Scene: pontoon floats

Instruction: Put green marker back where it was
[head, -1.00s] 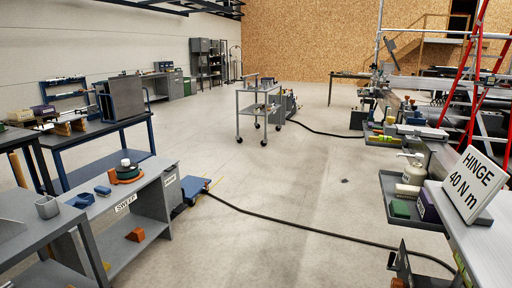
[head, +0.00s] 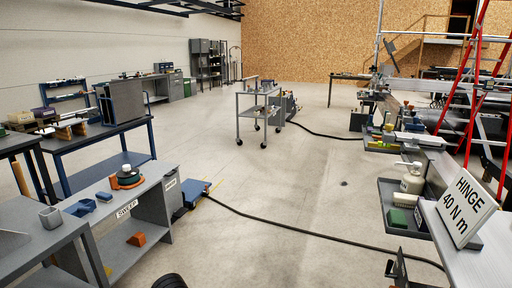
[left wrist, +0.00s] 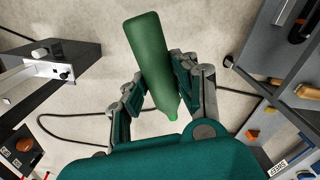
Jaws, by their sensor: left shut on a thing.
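The green marker (left wrist: 153,62) is a thick green cylinder that narrows to a tip at its lower end in the left wrist view. My left gripper (left wrist: 157,80) is shut on it, with a finger on each side. The marker is tilted and held up in the air, with the floor behind it. Its lower tip comes close to the gripper's palm. The head view does not show the marker, and my right gripper is not in view.
In the head view, a grey bench (head: 155,195) with a SWEEP label stands left. A grey tray (head: 388,192) with a green block (head: 398,217) and a bottle (head: 412,180) is right. A black cable (head: 310,238) crosses the open floor. A cart (head: 240,110) stands farther back.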

